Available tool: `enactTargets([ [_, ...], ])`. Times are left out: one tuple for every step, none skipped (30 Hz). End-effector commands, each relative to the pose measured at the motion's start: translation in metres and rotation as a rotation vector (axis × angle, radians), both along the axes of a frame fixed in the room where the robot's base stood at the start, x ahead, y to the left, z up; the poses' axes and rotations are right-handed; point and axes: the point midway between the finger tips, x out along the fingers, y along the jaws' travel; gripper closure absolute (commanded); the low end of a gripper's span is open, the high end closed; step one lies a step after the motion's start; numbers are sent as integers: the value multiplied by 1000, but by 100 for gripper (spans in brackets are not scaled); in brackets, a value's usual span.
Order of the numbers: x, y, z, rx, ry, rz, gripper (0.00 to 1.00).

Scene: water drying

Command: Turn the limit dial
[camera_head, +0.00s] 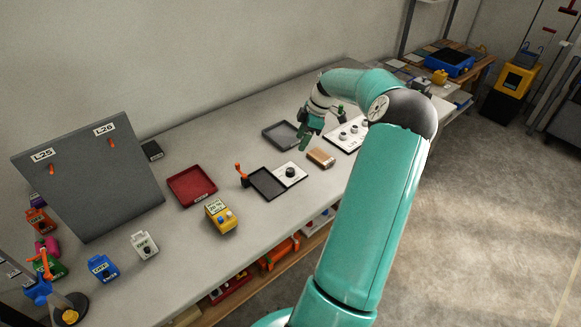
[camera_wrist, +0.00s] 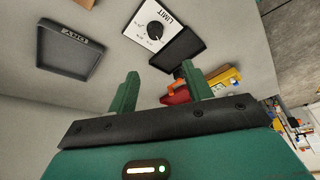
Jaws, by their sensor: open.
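The limit dial is a round black knob (camera_wrist: 155,30) on a white plate marked LIMIT (camera_wrist: 141,21), seen at the top of the wrist view. In the head view the knob (camera_head: 290,172) sits on its white plate (camera_head: 284,180), near the middle of the bench and beside a black tray. My gripper (camera_wrist: 160,72) is open with nothing between its green fingers. The dial lies beyond the fingertips and is not touched. In the head view my gripper (camera_head: 309,130) hangs over the bench, farther back than the dial; its fingertips are small there.
A tan block (camera_head: 321,158), a grey tray (camera_head: 281,136) and a white panel with knobs (camera_head: 346,137) are nearby. A red tray (camera_head: 191,185) and yellow box (camera_head: 220,216) stand left.

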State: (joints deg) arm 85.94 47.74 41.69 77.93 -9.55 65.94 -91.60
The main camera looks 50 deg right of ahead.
Motion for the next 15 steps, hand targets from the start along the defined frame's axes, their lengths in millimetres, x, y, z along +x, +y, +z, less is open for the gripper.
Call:
enactTargets([
  [-6, -9, -5, 8, -16, -2, 50],
  [-8, -11, -6, 9, -22, 0, 50],
  [-9, -14, -8, 11, -27, 2, 50],
  [-10, -14, -10, 11, -29, 4, 50],
  [-10, -14, -12, 12, -31, 5, 50],
  [-9, -13, -15, 12, -31, 6, 50],
  [-8, -12, -18, 12, -29, 7, 50],
  [-6, -11, -21, 12, -28, 8, 50],
  [-4, -9, -27, 11, -29, 7, 50],
  [-3, -7, -31, 12, -28, 8, 50],
  [-1, -5, -37, 13, -28, 9, 50],
  [2, -3, -44, 13, -28, 9, 50],
  [3, -1, -50, 14, -28, 9, 50],
  [5, 0, -55, 13, -27, 9, 50],
  [7, 2, -62, 13, -28, 9, 50],
])
